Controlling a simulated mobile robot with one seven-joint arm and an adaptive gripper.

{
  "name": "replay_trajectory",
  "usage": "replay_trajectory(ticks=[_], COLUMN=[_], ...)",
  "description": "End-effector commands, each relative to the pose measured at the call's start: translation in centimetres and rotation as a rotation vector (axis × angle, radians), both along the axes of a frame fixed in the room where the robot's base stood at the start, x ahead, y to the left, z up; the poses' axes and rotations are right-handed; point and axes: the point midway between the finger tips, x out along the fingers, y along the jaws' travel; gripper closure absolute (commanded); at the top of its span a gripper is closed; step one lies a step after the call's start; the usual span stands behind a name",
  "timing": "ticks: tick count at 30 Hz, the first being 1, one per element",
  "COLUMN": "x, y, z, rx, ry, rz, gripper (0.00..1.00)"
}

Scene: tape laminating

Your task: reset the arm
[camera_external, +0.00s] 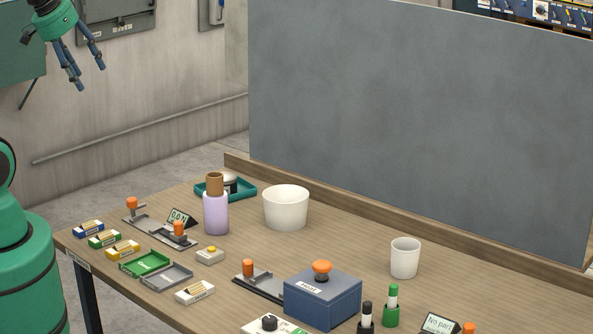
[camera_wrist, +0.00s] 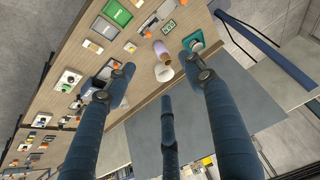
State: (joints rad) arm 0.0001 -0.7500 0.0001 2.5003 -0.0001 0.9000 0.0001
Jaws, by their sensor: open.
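My gripper (camera_external: 80,62) hangs at the upper left of the external view, in the air well above the table and beyond its left end. Its blue fingers are spread open with nothing between them. In the wrist view my gripper (camera_wrist: 165,92) shows three dark blue fingers, apart and empty, with the table far below. My green arm stands at the left edge of the external view.
The wooden table (camera_external: 130,272) holds a purple bottle (camera_external: 216,214), a white bowl (camera_external: 286,208), a white cup (camera_external: 405,258), a blue box with an orange knob (camera_external: 322,297), a teal tray (camera_external: 247,194) and small boxes. A grey panel (camera_external: 420,110) stands behind. Air around my gripper is clear.

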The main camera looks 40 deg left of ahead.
Motion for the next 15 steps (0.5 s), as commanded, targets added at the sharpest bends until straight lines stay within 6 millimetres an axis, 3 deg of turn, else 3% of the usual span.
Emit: replay_trajectory(ticks=[1, 6, 15], x=[0.0, 0.0, 0.0], y=[0.0, 0.0, 0.0], z=[-1.6, -3.7, -4.5], rx=[0.000, 0.000, 0.000], ry=[0.000, 0.000, -0.001], rz=[0.000, 0.000, 0.000], gripper=[0.47, 0.47, 0.47])
